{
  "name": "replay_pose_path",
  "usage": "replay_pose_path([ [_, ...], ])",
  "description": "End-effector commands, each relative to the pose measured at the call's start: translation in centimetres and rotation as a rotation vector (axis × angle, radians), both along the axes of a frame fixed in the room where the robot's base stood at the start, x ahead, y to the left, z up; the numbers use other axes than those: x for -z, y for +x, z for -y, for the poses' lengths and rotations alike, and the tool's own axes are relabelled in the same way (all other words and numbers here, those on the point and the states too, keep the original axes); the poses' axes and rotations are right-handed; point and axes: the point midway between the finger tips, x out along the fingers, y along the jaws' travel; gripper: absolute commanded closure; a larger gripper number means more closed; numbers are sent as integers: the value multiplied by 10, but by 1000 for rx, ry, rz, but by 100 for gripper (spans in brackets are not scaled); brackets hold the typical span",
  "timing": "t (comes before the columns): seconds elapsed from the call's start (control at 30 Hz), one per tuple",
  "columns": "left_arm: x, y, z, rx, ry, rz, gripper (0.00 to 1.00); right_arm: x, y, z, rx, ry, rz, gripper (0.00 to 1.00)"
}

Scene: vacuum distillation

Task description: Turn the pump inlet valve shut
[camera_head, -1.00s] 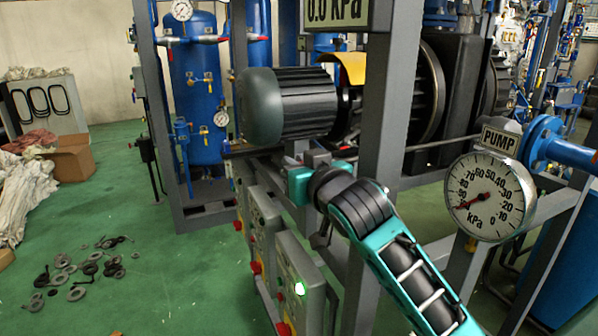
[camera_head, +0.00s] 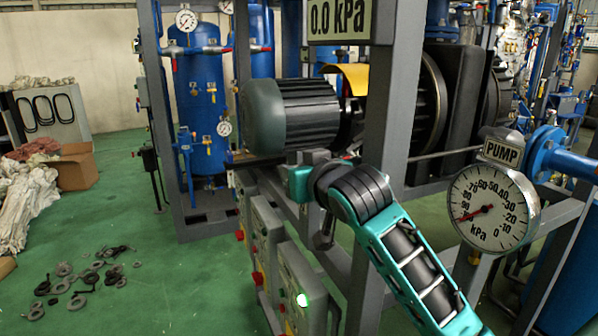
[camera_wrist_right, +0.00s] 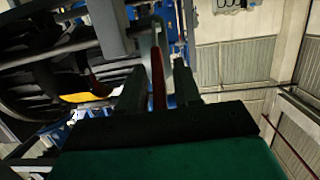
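My right arm comes in from the lower right in the head view. Its gripper is at the far end of the teal wrist, in front of the dark motor, and its fingers are not clear there. In the right wrist view the two dark fingers of my right gripper (camera_wrist_right: 160,88) stand apart. A thin red bar (camera_wrist_right: 158,82) shows between them, with gaps that look open on both sides. I cannot tell whether this bar is part of the pump inlet valve. No valve handle can be clearly identified near the PUMP sign (camera_head: 502,150). My left gripper is out of view.
A grey frame post (camera_head: 388,130) stands close to my right arm. A dial gauge (camera_head: 490,212) and blue pipe (camera_head: 572,160) are at right. Control boxes (camera_head: 298,285) with red knobs sit below the motor (camera_head: 295,115). Loose rings (camera_head: 85,275) lie on the green floor at left.

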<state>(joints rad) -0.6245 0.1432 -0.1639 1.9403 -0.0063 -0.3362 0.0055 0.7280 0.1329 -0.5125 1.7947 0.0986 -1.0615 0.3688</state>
Motion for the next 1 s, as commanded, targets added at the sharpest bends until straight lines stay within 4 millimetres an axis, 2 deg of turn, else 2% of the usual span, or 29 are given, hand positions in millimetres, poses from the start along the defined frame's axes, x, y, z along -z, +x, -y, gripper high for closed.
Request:
replay_pose_path([
  [0.27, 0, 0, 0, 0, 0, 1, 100, 0, 0, 0, 0, 0, 1, 63],
  [0.43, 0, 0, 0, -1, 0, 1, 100, -2, -10, 3, -1, 2, 2, 63],
  [1.0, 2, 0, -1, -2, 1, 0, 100, -26, -103, 34, 0, 1, 2, 63],
])
